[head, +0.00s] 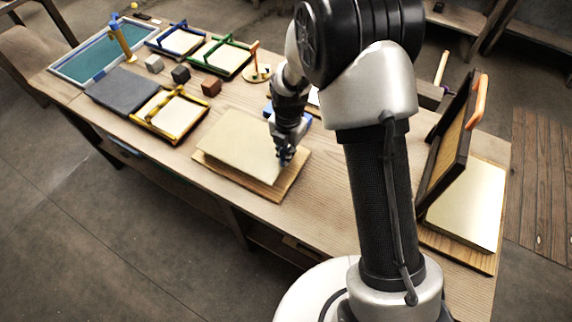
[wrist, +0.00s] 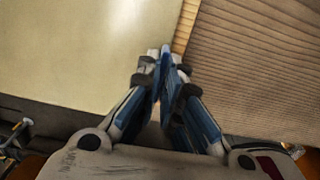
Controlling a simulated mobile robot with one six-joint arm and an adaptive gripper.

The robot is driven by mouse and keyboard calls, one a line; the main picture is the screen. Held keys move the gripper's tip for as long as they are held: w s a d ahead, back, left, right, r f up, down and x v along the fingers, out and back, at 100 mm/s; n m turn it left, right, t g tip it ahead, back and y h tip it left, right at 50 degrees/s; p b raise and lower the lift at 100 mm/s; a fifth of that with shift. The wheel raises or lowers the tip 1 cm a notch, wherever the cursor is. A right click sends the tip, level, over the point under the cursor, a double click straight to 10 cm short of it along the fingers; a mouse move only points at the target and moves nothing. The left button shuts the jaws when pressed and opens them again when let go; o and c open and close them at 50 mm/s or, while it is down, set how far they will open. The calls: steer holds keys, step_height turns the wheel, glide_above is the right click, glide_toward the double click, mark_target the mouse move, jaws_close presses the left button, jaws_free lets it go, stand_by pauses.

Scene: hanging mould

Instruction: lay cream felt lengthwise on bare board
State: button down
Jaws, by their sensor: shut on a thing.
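A cream felt (head: 238,142) lies over a wooden board (head: 284,184) in the middle of the table, its edges roughly parallel to the board's. A strip of board shows along the front and right. The felt fills the left of the wrist view (wrist: 70,60), with a narrow board strip (wrist: 186,22) beside it. My gripper (head: 285,158) is at the felt's right edge; in the wrist view its fingertips (wrist: 164,54) are close together on that edge. It is shut on the felt. Whether the felt rests flat everywhere is hard to tell.
A dark hinged frame (head: 447,150) stands raised over another cream sheet (head: 468,212) on a board at right. Yellow (head: 152,131), green (head: 246,67) and blue (head: 190,52) frames, a grey sheet (head: 122,90), small blocks and a teal screen (head: 95,62) crowd the far left.

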steer(key=shift+f+b, duration=0.65)
steer(key=shift+f, duration=1.95)
steer(key=shift+f, duration=0.2)
steer(key=c, duration=1.8)
jaws_free()
steer(key=shift+o, duration=0.2)
steer(key=shift+r, duration=0.2)
step_height(320, 180, up, 12)
steer(key=p, duration=0.3)
steer(key=shift+d+p, duration=0.2)
steer(key=shift+p, duration=0.2)
